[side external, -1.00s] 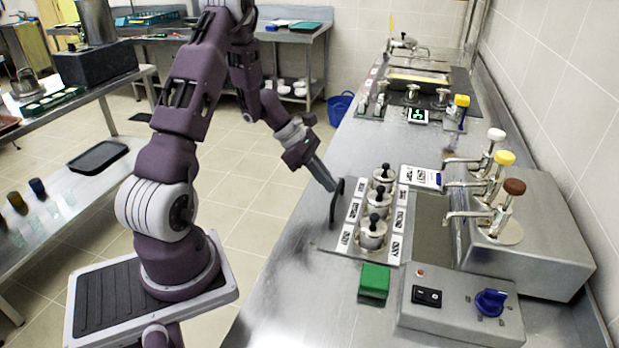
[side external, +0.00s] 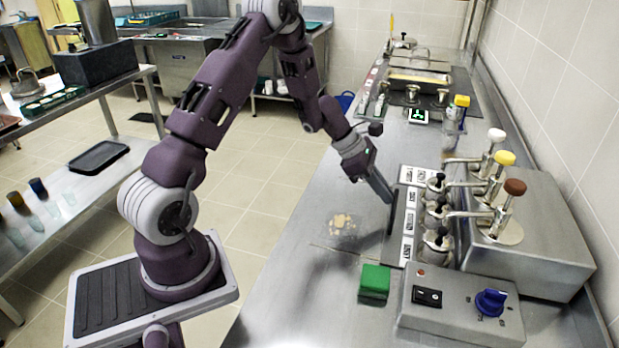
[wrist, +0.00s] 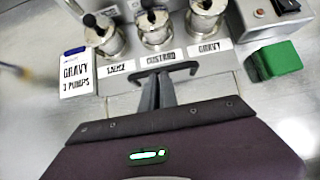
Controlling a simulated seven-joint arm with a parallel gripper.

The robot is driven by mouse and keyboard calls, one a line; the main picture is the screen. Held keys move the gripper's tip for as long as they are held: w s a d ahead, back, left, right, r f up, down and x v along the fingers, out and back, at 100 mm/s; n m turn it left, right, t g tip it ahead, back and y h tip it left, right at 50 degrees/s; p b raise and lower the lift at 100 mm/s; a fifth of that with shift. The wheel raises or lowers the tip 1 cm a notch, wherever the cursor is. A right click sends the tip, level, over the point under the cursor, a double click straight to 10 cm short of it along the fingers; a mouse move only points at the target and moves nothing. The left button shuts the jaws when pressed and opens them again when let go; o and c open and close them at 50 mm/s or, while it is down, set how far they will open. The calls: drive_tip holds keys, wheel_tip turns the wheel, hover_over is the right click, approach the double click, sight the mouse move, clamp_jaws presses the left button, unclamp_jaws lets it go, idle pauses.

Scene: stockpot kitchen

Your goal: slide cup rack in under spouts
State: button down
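The cup rack (side external: 408,222) is a metal tray with labels and a black handle (side external: 394,225) on its left side. Three lidded metal cups with black knobs stand in it, the front one (side external: 437,247) included. The rack lies against the pump unit, and the cups sit close below the spout ends (side external: 450,214); exact alignment is unclear. My gripper (side external: 390,197) is at the handle. In the wrist view, its fingers (wrist: 159,78) are together and touch the handle (wrist: 182,69); whether they clasp it is unclear. The custard label (wrist: 160,57) faces the handle.
A green block (side external: 374,280) lies in front of the rack, beside a control box (side external: 460,305) with a switch and blue knob. A gravy card (wrist: 76,75) lies left in the wrist view. A tan patch (side external: 342,225) marks the bare counter left of the rack.

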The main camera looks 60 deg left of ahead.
drive_tip(key=shift+w+d, duration=0.1)
drive_tip(key=shift+d, duration=0.3)
drive_tip(key=s+a, duration=0.1)
drive_tip(key=s+a+r, duration=0.1)
drive_tip(key=s+a, duration=0.1)
drive_tip(key=a, duration=0.1)
drive_tip(key=shift+s+r, duration=0.15)
drive_tip(key=shift+r, duration=0.25)
drive_tip(key=v, duration=0.9)
drive_tip(key=s+d+r+m+g+y, duration=0.1)
drive_tip(key=s+d+r+m, duration=0.5)
drive_tip(key=d+m, duration=0.2)
drive_tip(key=s+d+r+m+g+y, duration=0.1)
drive_tip(key=s+d+r+m, duration=0.5)
drive_tip(key=d, duration=0.3)
drive_tip(key=s+r+m+t+y, duration=0.1)
drive_tip(key=s+m+t+y, duration=0.1)
drive_tip(key=s+m, duration=1)
drive_tip(key=shift+s+d+m+y, duration=0.15)
drive_tip(key=shift+d+m+y, duration=0.15)
drive_tip(key=shift+m+y, duration=0.35)
